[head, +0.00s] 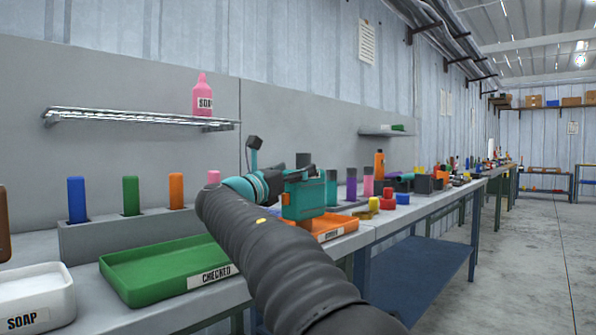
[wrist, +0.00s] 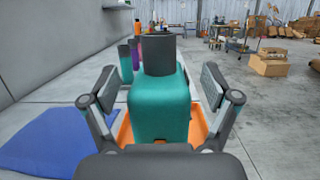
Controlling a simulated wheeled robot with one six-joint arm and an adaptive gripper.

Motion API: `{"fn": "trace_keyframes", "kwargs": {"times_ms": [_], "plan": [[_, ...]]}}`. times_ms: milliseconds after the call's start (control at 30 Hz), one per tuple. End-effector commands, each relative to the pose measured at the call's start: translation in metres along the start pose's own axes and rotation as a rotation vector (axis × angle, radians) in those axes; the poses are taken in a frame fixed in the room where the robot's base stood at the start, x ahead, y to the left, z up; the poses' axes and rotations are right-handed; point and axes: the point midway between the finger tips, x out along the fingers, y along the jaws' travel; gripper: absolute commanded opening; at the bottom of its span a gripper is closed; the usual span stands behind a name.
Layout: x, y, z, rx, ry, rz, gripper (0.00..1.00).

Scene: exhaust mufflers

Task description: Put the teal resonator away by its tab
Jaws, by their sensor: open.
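The teal resonator (wrist: 160,105) fills the middle of the wrist view, a rounded block with a dark grey cylinder (wrist: 158,55) at its far end. It appears to be over or in an orange tray (wrist: 124,128). My gripper (wrist: 158,88) is open, with one finger on each side of the block; gaps show between the fingers and its sides. In the head view the resonator (head: 303,200) is beyond my arm, by the labelled orange tray (head: 338,232). My gripper (head: 300,176) partly hides it there. I cannot make out its tab clearly.
A green tray marked CHECKED (head: 160,268) is on the bench at left, before a grey rack (head: 130,232) of coloured cylinders. A white SOAP tray (head: 35,295) is nearer. Coloured parts (head: 388,203) crowd the bench at right. A wall shelf (head: 140,117) holds a pink bottle.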

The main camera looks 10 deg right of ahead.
Motion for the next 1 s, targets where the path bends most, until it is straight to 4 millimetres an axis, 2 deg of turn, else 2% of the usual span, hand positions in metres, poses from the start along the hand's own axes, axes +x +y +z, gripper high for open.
{"fn": "trace_keyframes", "kwargs": {"times_ms": [300, 500, 700, 1000], "plan": [[-0.063, 0.001, 0.001, 0.0, -0.001, 0.005, 0.87], [-0.094, 0.0, 0.0, 0.0, -0.001, 0.003, 0.87], [-0.109, 0.0, 0.0, 0.0, -0.001, 0.0, 0.87], [-0.111, -0.001, 0.0, 0.0, -0.001, 0.0, 0.87]]}}
